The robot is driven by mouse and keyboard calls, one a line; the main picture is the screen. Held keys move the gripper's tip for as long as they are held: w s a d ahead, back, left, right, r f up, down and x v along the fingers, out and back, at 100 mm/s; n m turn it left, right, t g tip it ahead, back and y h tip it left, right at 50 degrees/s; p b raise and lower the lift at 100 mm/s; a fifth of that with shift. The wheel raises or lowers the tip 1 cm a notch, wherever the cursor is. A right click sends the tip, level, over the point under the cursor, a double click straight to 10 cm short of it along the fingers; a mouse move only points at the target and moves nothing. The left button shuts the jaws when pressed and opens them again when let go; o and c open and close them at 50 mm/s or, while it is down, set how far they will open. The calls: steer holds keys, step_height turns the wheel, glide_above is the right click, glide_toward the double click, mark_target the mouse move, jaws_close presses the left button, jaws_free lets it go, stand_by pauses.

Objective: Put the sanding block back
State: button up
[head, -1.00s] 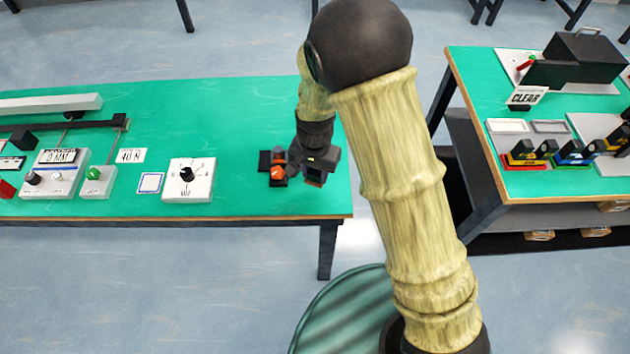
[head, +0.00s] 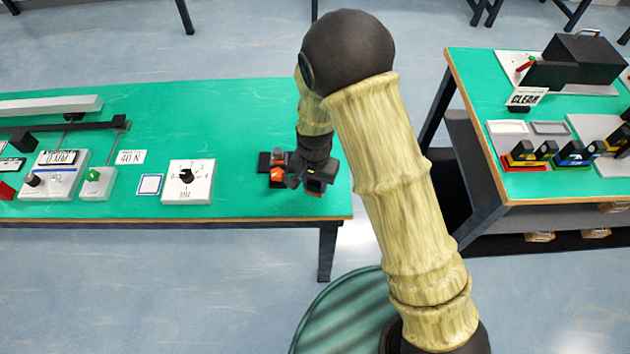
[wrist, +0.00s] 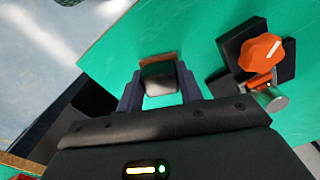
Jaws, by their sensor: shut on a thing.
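My gripper (head: 316,182) is at the right end of the long green table in the head view. In the wrist view, my gripper (wrist: 162,88) is shut on a small block, which I take to be the sanding block (wrist: 159,80). The block has a grey-to-black body and a brown strip along its far edge. A finger stands on each side of it. It is over the green table top; I cannot tell whether it touches the surface. In the head view the block is mostly hidden by my gripper.
A black fixture with an orange knob (wrist: 262,52) and a metal cylinder stands close to the right of my gripper in the wrist view. A white dial box (head: 188,181) stands farther left on the green table (head: 230,115). A second green table (head: 470,90) is at right.

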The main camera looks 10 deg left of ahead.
mark_target(315, 182)
steer(key=o, duration=1)
steer(key=shift+f, duration=0.1)
steer(key=shift+o, duration=0.2)
step_height(315, 182, up, 12)
stand_by(0.3)
steer(key=s+d+r+t, duration=0.1)
steer(key=s+d+r, duration=0.1)
steer(key=d, duration=0.6)
steer(key=s+d+r+n, duration=0.1)
steer(key=s+d+r, duration=0.1)
steer(key=d, duration=0.7)
steer(key=s+d+r+t, duration=0.1)
steer(key=s+d+r, duration=0.2)
steer(key=d, duration=0.5)
steer(key=shift+d+n+t, duration=0.3)
steer(key=shift+d+n, duration=0.05)
steer(key=shift+n, duration=0.05)
